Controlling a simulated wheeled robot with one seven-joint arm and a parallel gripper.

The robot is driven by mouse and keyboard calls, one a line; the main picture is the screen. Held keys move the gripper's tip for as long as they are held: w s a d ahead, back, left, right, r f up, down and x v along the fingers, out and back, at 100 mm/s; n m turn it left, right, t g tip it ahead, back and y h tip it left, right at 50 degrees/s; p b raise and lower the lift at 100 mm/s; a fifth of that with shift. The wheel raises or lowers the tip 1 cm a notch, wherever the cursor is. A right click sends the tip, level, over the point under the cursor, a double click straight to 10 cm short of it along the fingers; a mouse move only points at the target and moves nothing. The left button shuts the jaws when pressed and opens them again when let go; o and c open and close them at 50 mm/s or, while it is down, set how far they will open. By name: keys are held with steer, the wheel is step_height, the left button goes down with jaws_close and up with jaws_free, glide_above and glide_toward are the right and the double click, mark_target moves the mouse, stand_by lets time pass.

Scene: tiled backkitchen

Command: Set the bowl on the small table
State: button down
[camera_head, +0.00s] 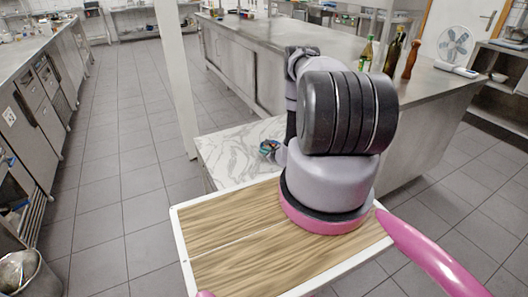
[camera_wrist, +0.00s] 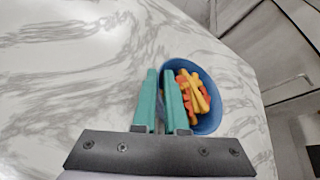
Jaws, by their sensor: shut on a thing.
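The blue bowl (camera_wrist: 212,122) holds several orange, yellow and red pieces and shows right of centre in the wrist view. My gripper (camera_wrist: 160,74) has two teal fingers, shut on the left side of the bowl's rim. The bowl also shows small in the head view (camera_head: 267,147), partly behind my arm. The small table (camera_head: 225,155) has a white marble top with grey veins, and its top (camera_wrist: 80,60) fills most of the wrist view. The bowl is over the table's top, near its right edge in the wrist view. I cannot tell whether its base touches the top.
A long steel counter (camera_head: 255,40) stands behind the small table, with a green bottle (camera_head: 366,55), a dark bottle (camera_head: 393,52), a wooden mill (camera_head: 411,60) and a fan (camera_head: 455,45). A white post (camera_head: 176,75) rises left of the table. The marble left of the bowl is bare.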

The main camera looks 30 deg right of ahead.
steer(key=c, duration=1)
jaws_free()
steer(key=shift+f, duration=0.1)
steer(key=shift+o, duration=0.2)
